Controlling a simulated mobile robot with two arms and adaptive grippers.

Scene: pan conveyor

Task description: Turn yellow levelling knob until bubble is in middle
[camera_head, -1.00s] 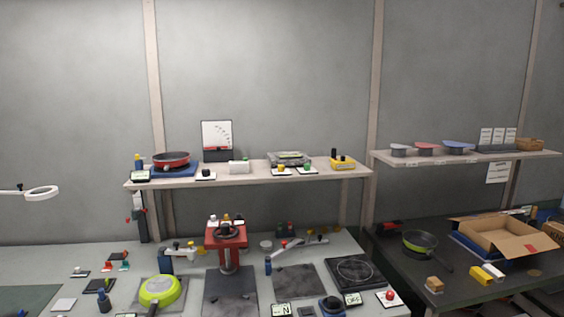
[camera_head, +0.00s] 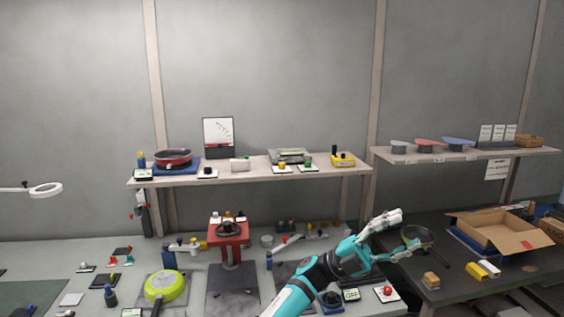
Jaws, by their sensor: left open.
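A grey device with a yellow-green strip on top (camera_head: 290,156) stands on the raised shelf, right of the middle. It may be the levelling device; any bubble is too small to make out. In front of it are a small yellow knob (camera_head: 282,167) and a green knob (camera_head: 307,164), each on a white plate. My left gripper (camera_head: 408,229) is open and empty, with its fingers pointing right. It appears over the right part of the bench and the dark table, lower and to the right of the knobs. My right gripper is not in view.
The shelf (camera_head: 225,176) also holds a red pan (camera_head: 173,157), a white block and a yellow box (camera_head: 343,159). Below are a red press (camera_head: 229,233) and a green pan (camera_head: 164,286). An open carton (camera_head: 497,231) lies on the dark right table.

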